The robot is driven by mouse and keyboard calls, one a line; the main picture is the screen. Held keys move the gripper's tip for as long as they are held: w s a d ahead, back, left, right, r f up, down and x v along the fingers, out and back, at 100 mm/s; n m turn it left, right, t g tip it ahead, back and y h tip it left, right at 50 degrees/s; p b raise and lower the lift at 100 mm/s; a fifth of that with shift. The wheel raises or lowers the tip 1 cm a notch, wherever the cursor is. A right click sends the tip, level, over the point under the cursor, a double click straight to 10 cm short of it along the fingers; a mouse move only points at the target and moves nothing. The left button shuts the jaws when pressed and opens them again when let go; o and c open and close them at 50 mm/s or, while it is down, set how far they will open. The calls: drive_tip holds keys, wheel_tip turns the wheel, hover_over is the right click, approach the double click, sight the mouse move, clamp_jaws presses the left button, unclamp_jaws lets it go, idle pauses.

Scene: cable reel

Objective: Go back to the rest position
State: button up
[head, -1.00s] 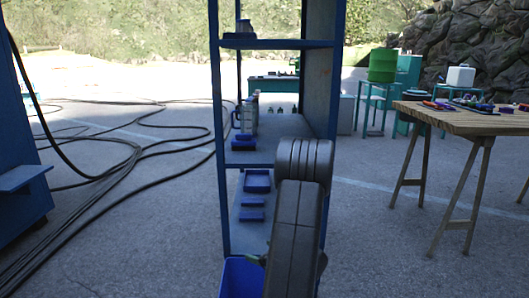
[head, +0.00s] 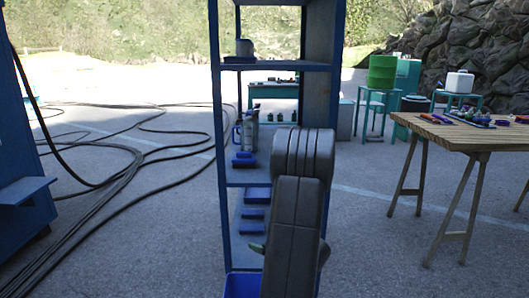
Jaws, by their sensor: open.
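My arm (head: 297,215) stands in the lower middle, in front of the blue shelf unit (head: 217,130). Its dark grey links hide part of the shelves. My gripper cannot be made out; the arm hides whatever is behind it. A small greenish tip shows at the arm's left edge, and I cannot tell what it belongs to. Several grey bottles (head: 249,130) stand on the middle shelf, with small blue trays (head: 243,162) at its front. More blue trays (head: 257,195) lie on the lower shelf.
A blue bin (head: 241,286) stands at the shelf's foot. A wooden table (head: 455,132) with small coloured items is at right. A green drum (head: 382,71) stands behind it. Black cables (head: 125,150) lie across the ground at left, near a blue cabinet (head: 20,150). Pavement between shelf and table is clear.

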drive_tip(key=d+r+m+t+h+p, duration=0.1)
drive_tip(key=d+r+p, duration=0.1)
drive_tip(key=r+p, duration=0.9)
drive_tip(key=d+r+m+h+p, duration=0.1)
drive_tip(key=d+r+m+p, duration=0.1)
drive_tip(key=r+p, duration=1)
drive_tip(key=shift+w+r+t+h, duration=0.15)
drive_tip(key=shift+r+t+h, duration=0.25)
drive_tip(key=shift+r, duration=0.75)
drive_tip(key=shift+d, duration=0.1)
drive_tip(key=shift+r+p, duration=0.1)
drive_tip(key=shift+p, duration=0.25)
